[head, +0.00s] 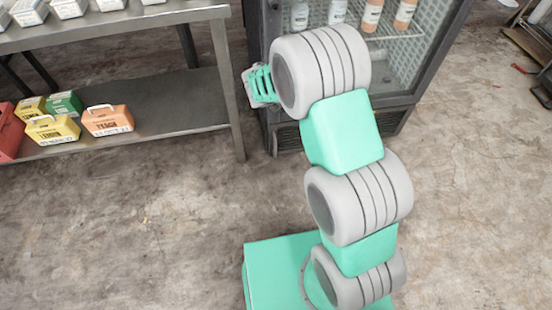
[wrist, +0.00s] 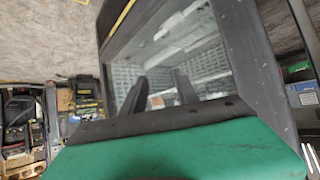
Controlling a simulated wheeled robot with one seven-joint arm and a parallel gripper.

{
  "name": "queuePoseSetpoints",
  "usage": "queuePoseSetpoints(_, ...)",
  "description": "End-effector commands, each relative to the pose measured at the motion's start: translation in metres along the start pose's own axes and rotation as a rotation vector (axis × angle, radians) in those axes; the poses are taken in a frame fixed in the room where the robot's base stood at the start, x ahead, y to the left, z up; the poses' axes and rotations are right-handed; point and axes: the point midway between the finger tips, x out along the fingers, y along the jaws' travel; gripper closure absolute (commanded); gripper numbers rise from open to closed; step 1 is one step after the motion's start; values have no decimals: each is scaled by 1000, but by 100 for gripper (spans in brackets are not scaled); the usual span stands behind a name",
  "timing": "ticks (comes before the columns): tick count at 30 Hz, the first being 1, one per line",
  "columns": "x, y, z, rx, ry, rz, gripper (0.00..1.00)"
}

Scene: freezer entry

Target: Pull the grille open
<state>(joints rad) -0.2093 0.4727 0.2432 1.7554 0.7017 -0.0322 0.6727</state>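The dark cabinet (head: 392,112) with a glass front stands at the top of the head view, partly hidden behind my arm. A dark slatted grille (head: 290,138) shows low on its front, left of my arm. My gripper (head: 262,84) is at the cabinet's left front edge, above the grille; its fingertips are unclear there. In the wrist view my gripper (wrist: 159,84) shows two dark fingers apart, with no held thing visible between them. The glass front (wrist: 190,40) in its dark frame fills the middle beyond them. Contact with the cabinet cannot be told.
A metal shelf table (head: 190,97) stands left of the cabinet, its near leg close to my gripper. Yellow, orange, green and red boxes sit on its lower shelf. Bottles (head: 371,14) stand inside the cabinet. The concrete floor (head: 150,220) in front is clear.

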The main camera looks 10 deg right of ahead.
Motion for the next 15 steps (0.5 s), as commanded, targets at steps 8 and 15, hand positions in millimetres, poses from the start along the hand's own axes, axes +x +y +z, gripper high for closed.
queuePoseSetpoints(8,175,-56,223,-26,426,-152,64)
queuePoseSetpoints(15,206,-77,379,-132,589,-427,64)
